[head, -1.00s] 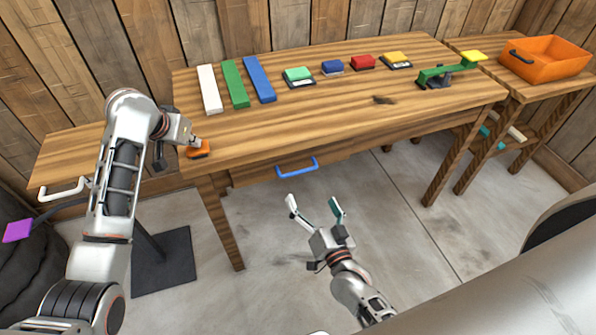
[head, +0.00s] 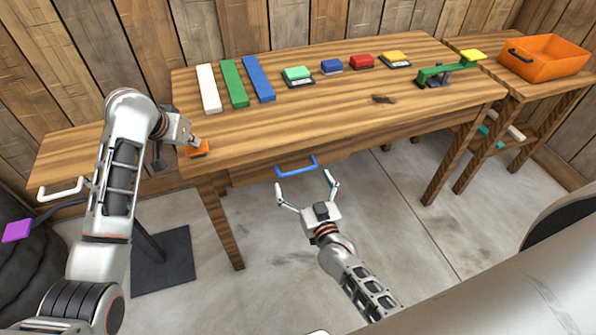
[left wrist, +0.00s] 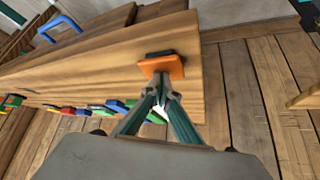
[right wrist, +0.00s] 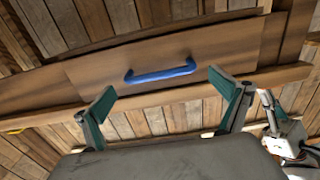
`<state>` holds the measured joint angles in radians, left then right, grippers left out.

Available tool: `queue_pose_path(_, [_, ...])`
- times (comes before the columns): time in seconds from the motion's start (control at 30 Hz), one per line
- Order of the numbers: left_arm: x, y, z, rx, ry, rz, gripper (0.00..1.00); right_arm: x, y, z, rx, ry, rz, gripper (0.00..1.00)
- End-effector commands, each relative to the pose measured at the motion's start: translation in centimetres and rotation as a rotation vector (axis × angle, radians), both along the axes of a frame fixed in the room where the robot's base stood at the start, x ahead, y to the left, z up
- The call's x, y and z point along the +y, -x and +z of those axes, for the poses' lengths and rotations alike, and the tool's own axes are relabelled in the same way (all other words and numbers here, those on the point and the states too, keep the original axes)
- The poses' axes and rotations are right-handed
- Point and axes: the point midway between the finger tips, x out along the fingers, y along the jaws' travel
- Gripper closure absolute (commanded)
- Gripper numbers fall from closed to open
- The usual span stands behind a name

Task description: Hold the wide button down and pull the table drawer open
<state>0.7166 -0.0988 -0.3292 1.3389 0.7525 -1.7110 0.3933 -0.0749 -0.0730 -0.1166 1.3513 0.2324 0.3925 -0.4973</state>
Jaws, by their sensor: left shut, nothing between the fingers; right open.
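The wide button is an orange block (head: 197,149) with a dark part, at the table's front left corner. It also shows in the left wrist view (left wrist: 163,67). My left gripper (head: 191,139) is shut and empty, its tips at the orange block; I cannot tell whether they press the button. The table drawer (right wrist: 115,75) has a blue bar handle (head: 297,166) and looks shut. In the right wrist view, the handle (right wrist: 160,74) lies ahead, between the fingers in the picture. My right gripper (head: 304,181) is open and empty, a little short of the handle.
On the table (head: 330,112) lie white, green and blue bars (head: 259,79), several coloured blocks and a green lever device (head: 447,73). An orange bin (head: 544,60) stands on the right side table. A white handle (head: 62,189) is at left. The floor before the drawer is clear.

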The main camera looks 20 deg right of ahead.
Motion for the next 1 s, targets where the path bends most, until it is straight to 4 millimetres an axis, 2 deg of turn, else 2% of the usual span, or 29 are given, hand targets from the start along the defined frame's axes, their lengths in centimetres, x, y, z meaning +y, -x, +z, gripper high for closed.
queue_pose_path(0.1, [0.1, 0.1, -0.3, 0.005, -0.003, 0.0, 1.0, 0.0, -2.0, 0.0, -0.001, 0.001, 0.0, 0.02])
queue_pose_path(0.3, [0.1, 0.1, -0.3, 0.005, -0.003, 0.0, 1.0, 0.0, -3.8, -0.1, 0.001, 0.001, 0.0, 0.02])
queue_pose_path(0.67, [0.1, 0.1, -0.3, 0.004, -0.003, 0.0, 1.0, 0.0, -4.1, -0.1, 0.001, 0.001, 0.0, 0.02])
queue_pose_path(0.83, [0.1, 0.1, -0.3, 0.004, -0.003, 0.0, 1.0, 0.0, -4.1, -0.1, 0.001, 0.001, 0.0, 0.46])
queue_pose_path(1.0, [0.1, 0.1, -0.3, 0.004, -0.003, 0.0, 1.0, 0.0, -3.4, -0.1, 0.002, 0.0, 0.001, 0.47])
